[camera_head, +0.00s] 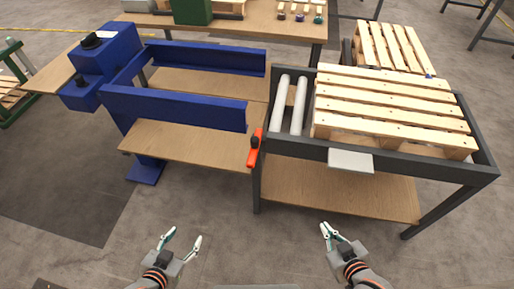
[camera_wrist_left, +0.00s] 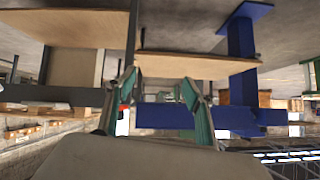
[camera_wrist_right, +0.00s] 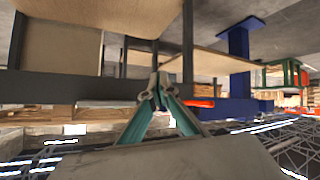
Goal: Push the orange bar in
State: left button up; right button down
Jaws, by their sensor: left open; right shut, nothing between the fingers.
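The orange bar (camera_head: 255,147) is at the left front corner of the dark roller frame, with a black knob on it. It also shows as an orange strip in the right wrist view (camera_wrist_right: 199,103), just right of the fingertips in the picture. My left gripper (camera_head: 184,238) is open and empty, low in front of the blue station. It shows in the left wrist view (camera_wrist_left: 188,92) with fingers apart. My right gripper (camera_head: 324,229) is shut and empty, in front of the roller frame, apart from the bar. Its fingertips meet in the right wrist view (camera_wrist_right: 154,88).
A wooden pallet (camera_head: 390,110) lies on the dark frame (camera_head: 460,175) beside two pale rollers (camera_head: 290,105). A grey plate (camera_head: 350,161) sticks out from the frame's front. The blue station (camera_head: 175,105) stands at left. The floor between the grippers and the frame is clear.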

jog(key=w+a+r+n+t+y+b, duration=0.1)
jog(key=w+a+r+n+t+b, duration=0.25)
jog(key=w, duration=0.55)
pick_arm(q)
notch_tip(320, 180, down, 9)
jog(key=d+b, duration=0.1)
jog(key=b, duration=0.7)
jog(key=shift+w+d+f+m, duration=0.15)
jog(key=shift+w+d+m, duration=0.15)
jog(key=shift+w+d, duration=0.1)
pick_arm(e)
jog(key=w+a+r+n+y, duration=0.2)
jog(key=a+n+y, duration=0.2)
jog(key=n, duration=0.5)
jog(key=w+a+r+n+g+y, duration=0.1)
jog(key=w+a+r+n+y, duration=0.1)
jog(key=a+n+y, duration=0.3)
jog(key=w+a+n, duration=0.1)
jog(key=n, duration=0.3)
pick_arm(q)
jog(key=shift+w+a, duration=0.1)
jog(key=shift+a, duration=0.05)
pick_arm(e)
jog(key=shift+a+n+g, duration=0.1)
jog(key=shift+n+g, duration=0.15)
jog(key=shift+w+a, duration=0.1)
jog(key=shift+w, duration=0.05)
